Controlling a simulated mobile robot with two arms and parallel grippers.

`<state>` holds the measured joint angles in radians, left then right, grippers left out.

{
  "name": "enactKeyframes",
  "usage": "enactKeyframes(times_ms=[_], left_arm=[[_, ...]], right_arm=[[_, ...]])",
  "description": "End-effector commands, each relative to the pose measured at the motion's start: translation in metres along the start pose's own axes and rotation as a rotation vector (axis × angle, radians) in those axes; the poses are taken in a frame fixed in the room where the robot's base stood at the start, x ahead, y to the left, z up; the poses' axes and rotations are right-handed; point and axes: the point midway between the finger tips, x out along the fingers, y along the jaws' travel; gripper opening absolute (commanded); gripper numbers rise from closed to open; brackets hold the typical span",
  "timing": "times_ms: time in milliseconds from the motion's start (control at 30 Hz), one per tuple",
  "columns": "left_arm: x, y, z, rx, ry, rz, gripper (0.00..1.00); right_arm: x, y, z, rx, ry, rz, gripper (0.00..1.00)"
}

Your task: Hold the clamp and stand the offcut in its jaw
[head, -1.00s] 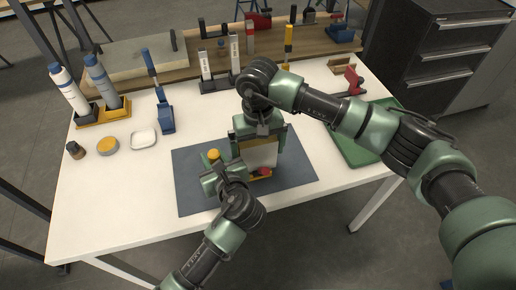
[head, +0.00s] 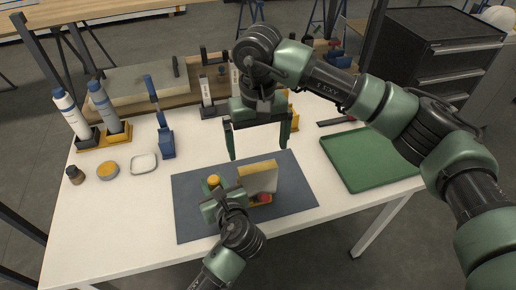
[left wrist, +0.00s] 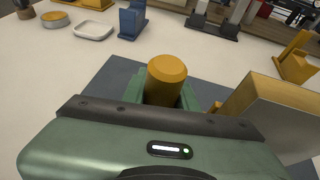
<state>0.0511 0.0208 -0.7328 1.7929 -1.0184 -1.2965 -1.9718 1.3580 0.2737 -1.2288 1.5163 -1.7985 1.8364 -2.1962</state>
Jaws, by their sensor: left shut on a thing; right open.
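The clamp (head: 263,199) lies on the blue-grey mat, yellow with a red part at its right end. My left gripper (head: 213,188) is shut on its yellow rounded end, which shows between the fingers in the left wrist view (left wrist: 167,76). The offcut (head: 259,177), a pale wooden block, stands upright at the clamp, slightly tilted in the picture. It also shows at the right of the left wrist view (left wrist: 272,112). Its lower edge in the jaw is partly hidden. My right gripper (head: 258,152) is open and empty above and behind the offcut, apart from it.
The mat (head: 192,165) lies on a white table. A green tray (head: 372,160) is at the right. A wooden board with tools stands behind.

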Motion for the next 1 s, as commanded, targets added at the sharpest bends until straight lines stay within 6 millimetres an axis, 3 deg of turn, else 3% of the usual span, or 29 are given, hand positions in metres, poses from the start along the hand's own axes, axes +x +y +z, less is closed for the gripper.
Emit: enactKeyframes(times_ms=[133,167,233,667,1000], left_arm=[[0.0,0.0,0.001,-0.001,-0.001,0.0,0.0],[0.0,0.0,0.001,-0.001,-0.001,0.0,0.34],[0.0,0.0,0.001,0.0,-0.001,0.0,0.53],[-0.007,-0.001,0.0,0.0,0.0,-0.002,0.54],[-0.073,-0.001,-0.001,-0.001,0.002,-0.003,0.54]], right_arm=[[0.0,0.0,0.0,0.0,0.0,0.0,1.0],[0.0,0.0,0.0,0.0,0.0,0.0,1.0],[0.0,0.0,0.0,0.0,0.0,0.0,1.0],[0.001,0.0,0.0,-0.001,0.0,0.0,1.0],[0.001,0.0,0.0,0.0,0.0,0.0,1.0]])
